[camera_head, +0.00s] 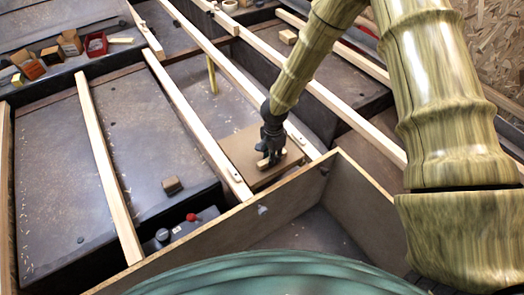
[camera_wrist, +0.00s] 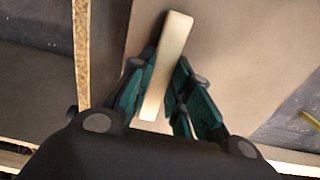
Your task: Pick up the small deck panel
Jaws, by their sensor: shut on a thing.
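The small deck panel (camera_head: 235,150) is a flat brown board lying between two pale wooden rails, just behind the front box wall. A pale wooden bar (camera_head: 288,157) stands out on its face like a grip. In the wrist view the panel (camera_wrist: 245,70) fills much of the right side, with the bar (camera_wrist: 170,55) running up the middle. My gripper (camera_head: 270,158) is over the panel, its green-padded fingers (camera_wrist: 163,80) on either side of the bar and shut on it. Part of the panel is hidden behind my gripper. I cannot tell whether the panel is lifted.
Pale rails (camera_head: 190,115) cross the dark floor. An open wooden box (camera_head: 235,235) stands in front. A red-capped dark unit (camera_head: 190,222) and a small brown block (camera_head: 172,185) lie at left. Small cartons (camera_head: 70,42) and a red bin (camera_head: 96,44) stand at the back left.

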